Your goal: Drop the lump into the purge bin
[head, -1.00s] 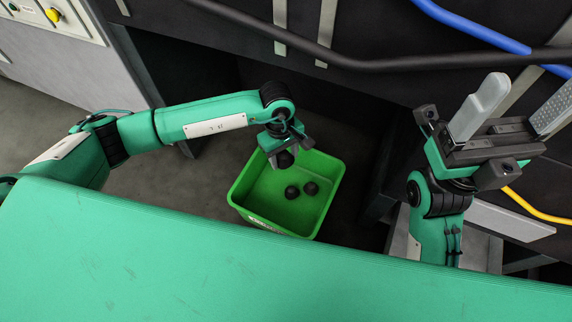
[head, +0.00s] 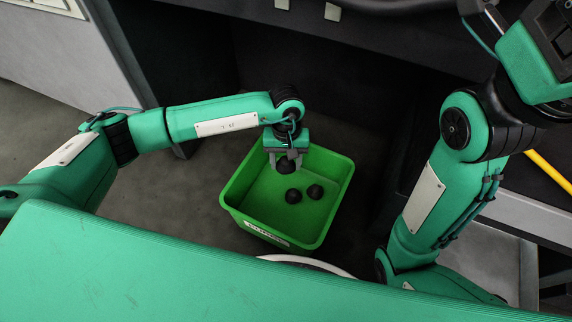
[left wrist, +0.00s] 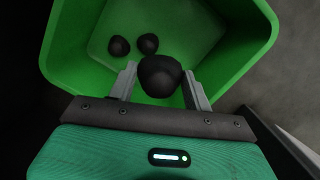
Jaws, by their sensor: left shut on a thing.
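The green purge bin (head: 327,209) stands on the floor in the middle of the head view, and it fills the upper part of the left wrist view (left wrist: 253,62). Two more dark lumps (head: 293,196) (head: 315,191) lie on the bin's floor. My right arm comes up on the right of the head view; its fingertips are outside the picture.
A green surface (head: 180,275) fills the front of the head view. A dark structure (head: 350,60) stands behind the bin, with a grey cabinet (head: 55,55) at the left. A yellow hose (head: 550,170) runs at the right.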

